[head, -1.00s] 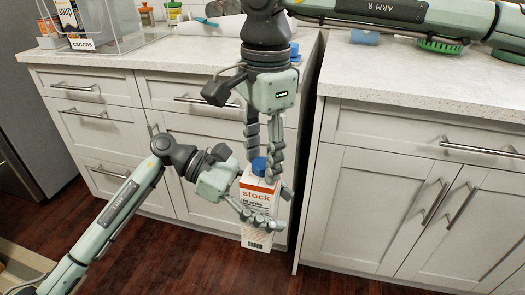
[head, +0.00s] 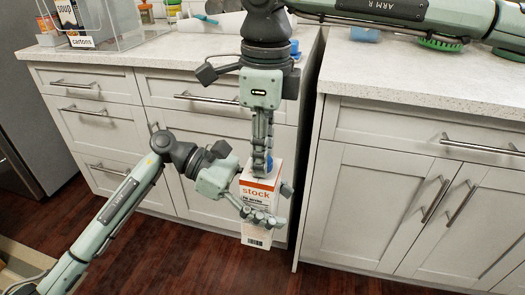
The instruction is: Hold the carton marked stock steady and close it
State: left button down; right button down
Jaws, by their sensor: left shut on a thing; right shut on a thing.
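The stock carton (head: 257,198) is white with an orange band and a blue cap (head: 263,163) on top. It is held upright in the air in front of the cabinets. My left gripper (head: 264,217) is shut around the carton's lower body from the left. My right gripper (head: 262,168) comes down from above and is shut on the blue cap, its fingers covering part of it. Whether the cap is fully seated cannot be seen behind the fingers.
A clear bin labelled cartons (head: 118,38) stands on the left counter (head: 165,52). A green scrubber (head: 440,43) and a blue item (head: 366,35) are on the right counter (head: 410,75). White cabinets stand behind the carton; the wooden floor (head: 180,255) below is clear.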

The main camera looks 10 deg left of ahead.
jog(key=c, duration=1.2)
grip_release()
jog(key=shift+o, duration=0.2)
jog(key=shift+r, duration=2.3)
jog(key=shift+c, duration=0.2)
notch_tip(320, 180, up, 3)
jog(key=n, duration=0.3)
jog(key=shift+d+r+n, duration=0.1)
jog(key=shift+r+n, duration=0.1)
jog(key=shift+n, duration=0.1)
